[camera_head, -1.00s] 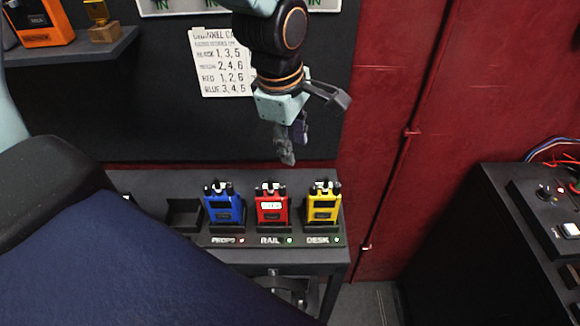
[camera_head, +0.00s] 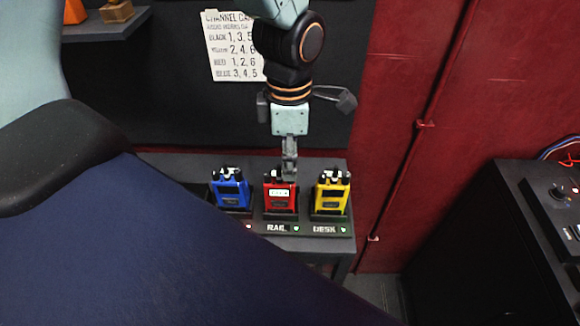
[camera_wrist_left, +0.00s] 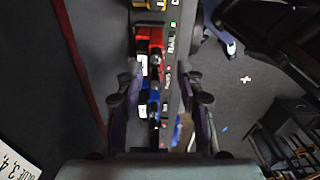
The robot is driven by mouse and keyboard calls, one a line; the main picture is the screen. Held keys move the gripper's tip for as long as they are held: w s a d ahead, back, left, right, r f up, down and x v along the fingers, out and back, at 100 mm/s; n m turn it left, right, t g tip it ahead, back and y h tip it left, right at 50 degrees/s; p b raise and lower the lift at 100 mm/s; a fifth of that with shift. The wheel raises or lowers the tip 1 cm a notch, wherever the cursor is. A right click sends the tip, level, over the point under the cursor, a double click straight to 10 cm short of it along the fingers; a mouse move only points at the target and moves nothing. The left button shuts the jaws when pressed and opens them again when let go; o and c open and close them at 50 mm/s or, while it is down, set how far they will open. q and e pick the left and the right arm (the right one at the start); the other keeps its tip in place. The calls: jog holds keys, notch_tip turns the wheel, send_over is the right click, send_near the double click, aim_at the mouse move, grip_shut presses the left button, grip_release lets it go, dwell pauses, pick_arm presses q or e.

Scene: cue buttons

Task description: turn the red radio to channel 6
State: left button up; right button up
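The red radio (camera_head: 281,197) stands upright in the middle of three visible radios in the head view, with a white display on its front and a RAIL label with a green light below. It also shows in the left wrist view (camera_wrist_left: 143,46), partly cut by the viewing angle. My left gripper (camera_head: 289,175) hangs just above and behind its knobs; I cannot tell whether it touches them. In the left wrist view the gripper's fingers (camera_wrist_left: 163,95) are spread apart, with nothing held between them. The displayed channel is too small to read. My right gripper is not in view.
A blue radio (camera_head: 231,190) stands left of the red one, a yellow radio (camera_head: 331,194) right of it, both close. A channel card (camera_head: 236,60) hangs on the dark board behind; its RED row reads 1, 2, 6. A black console (camera_head: 500,240) stands at the right.

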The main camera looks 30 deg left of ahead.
pick_arm(q)
jog(key=f, duration=0.1)
jog(key=w+f, duration=0.1)
jog(key=f, duration=0.1)
jog(key=shift+a+f, duration=0.1)
jog(key=shift+f, duration=0.15)
jog(key=shift+s+d, duration=0.2)
jog(key=shift+s, duration=0.05)
jog(key=shift+s+r, duration=0.15)
jog(key=shift+s, duration=0.1)
jog(key=shift+w+a+f, duration=0.2)
jog(key=shift+w, duration=0.2)
jog(key=c, duration=0.5)
jog(key=shift+d, duration=0.15)
jog(key=shift+c, duration=1.3)
jog(key=shift+s+r, duration=0.15)
jog(key=shift+s, duration=0.15)
grip_shut()
